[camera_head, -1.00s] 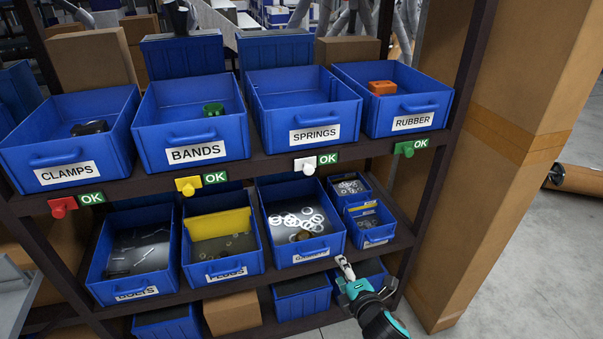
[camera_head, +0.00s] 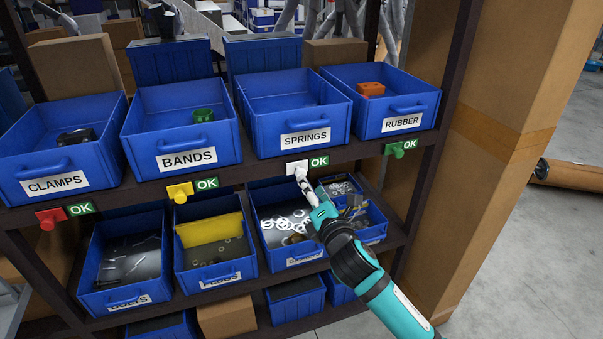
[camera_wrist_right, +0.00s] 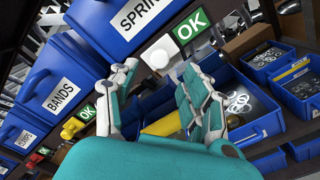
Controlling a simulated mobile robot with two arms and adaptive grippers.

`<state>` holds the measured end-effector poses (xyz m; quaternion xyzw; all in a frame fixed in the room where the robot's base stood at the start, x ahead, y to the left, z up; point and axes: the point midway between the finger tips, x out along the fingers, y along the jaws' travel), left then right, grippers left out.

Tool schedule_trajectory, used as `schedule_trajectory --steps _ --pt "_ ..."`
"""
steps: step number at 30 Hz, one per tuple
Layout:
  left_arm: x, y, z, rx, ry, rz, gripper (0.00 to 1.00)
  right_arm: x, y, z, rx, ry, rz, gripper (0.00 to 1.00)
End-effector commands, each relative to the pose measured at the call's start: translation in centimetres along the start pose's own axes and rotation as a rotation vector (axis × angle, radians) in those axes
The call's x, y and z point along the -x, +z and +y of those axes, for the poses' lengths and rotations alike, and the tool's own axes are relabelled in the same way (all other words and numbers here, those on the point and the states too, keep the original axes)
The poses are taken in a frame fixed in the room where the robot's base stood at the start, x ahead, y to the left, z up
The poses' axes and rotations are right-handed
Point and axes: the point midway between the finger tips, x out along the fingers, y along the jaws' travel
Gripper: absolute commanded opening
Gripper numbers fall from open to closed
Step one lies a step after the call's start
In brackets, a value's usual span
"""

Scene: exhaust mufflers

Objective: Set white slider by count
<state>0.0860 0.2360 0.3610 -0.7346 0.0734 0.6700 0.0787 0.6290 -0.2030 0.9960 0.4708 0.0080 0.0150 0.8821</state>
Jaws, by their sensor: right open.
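The white slider (camera_head: 297,167) sits on the shelf edge under the blue SPRINGS bin (camera_head: 299,118), just left of a green OK label (camera_head: 319,161). My right gripper (camera_head: 302,174) is at the white slider from below and in front in the head view. In the right wrist view the slider (camera_wrist_right: 160,53) shows just beyond and between the fingertips of the open right gripper (camera_wrist_right: 160,70). I cannot tell if they touch. The SPRINGS bin looks empty from here; small contents are hard to make out. My left gripper is not in view.
Red (camera_head: 49,218), yellow (camera_head: 180,191) and green (camera_head: 396,149) sliders line the same shelf edge. The BANDS bin (camera_head: 185,140) holds a green part, RUBBER (camera_head: 395,110) an orange one, CLAMPS (camera_head: 60,165) a dark one. Bins of small parts fill the lower shelf.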

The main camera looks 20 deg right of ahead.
Motion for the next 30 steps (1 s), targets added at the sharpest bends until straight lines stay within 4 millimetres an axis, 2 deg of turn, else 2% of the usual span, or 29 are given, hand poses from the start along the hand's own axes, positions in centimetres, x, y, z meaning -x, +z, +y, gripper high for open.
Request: schedule_trajectory --steps 3,9,15,22,23,30 --pt "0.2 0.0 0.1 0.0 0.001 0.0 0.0 -2.6 0.1 0.1 -0.003 0.0 -0.001 0.48" --pt "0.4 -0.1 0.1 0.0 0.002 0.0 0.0 -5.5 0.0 0.0 -0.001 -0.001 -0.001 0.48" --pt "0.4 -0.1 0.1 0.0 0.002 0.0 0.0 -6.5 0.0 0.0 -0.002 -0.001 0.0 0.48" --pt "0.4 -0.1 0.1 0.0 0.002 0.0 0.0 -6.6 0.0 0.0 -0.002 0.0 0.0 0.48" --pt "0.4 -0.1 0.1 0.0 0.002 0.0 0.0 -6.6 0.0 0.0 -0.002 0.0 0.0 0.46" --pt "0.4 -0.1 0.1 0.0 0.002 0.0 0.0 -6.6 0.0 0.0 -0.001 -0.001 0.0 0.15"
